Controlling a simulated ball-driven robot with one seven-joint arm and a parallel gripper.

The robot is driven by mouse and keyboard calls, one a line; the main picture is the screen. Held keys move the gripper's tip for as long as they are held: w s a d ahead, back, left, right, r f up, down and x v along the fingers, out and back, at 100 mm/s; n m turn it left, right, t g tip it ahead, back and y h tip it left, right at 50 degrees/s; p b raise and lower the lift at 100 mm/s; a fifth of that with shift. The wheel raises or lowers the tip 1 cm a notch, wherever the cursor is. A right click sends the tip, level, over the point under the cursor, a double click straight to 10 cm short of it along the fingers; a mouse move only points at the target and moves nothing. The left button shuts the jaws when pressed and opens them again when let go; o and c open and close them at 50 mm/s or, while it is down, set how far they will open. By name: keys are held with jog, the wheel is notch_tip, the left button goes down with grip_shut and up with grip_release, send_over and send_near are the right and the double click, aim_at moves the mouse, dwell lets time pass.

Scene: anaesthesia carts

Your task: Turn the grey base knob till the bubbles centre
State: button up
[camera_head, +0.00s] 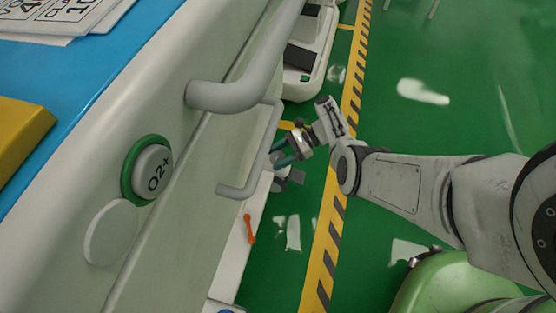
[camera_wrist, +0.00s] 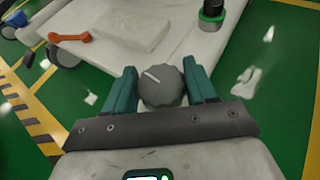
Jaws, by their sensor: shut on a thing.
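In the wrist view the grey base knob (camera_wrist: 160,88), round with ridged edges and a white pointer line, sits between the two teal fingers of my gripper (camera_wrist: 162,82). The fingers are shut on it, one on each side. The pointer line slants up and to the left. In the head view my gripper (camera_head: 282,160) is small, low beside the cart's side, and the knob cannot be made out clearly there. No bubbles can be seen in either view.
The white base (camera_wrist: 105,55) carries an orange lever (camera_wrist: 70,38), a pale block (camera_wrist: 135,25) and a green-ringed black post (camera_wrist: 212,12). A black caster (camera_wrist: 66,54) stands at left. Green floor lies open at right.

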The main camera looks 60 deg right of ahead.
jog(key=shift+n+g+y+b, duration=0.5)
jog(key=shift+n+g+b, duration=0.2)
jog(key=shift+n, duration=0.1)
jog(key=o, duration=1)
jog(key=shift+c, duration=0.2)
jog(key=v, duration=1)
jog(key=shift+d+r+b, duration=0.2)
jog(key=shift+d+b, duration=0.1)
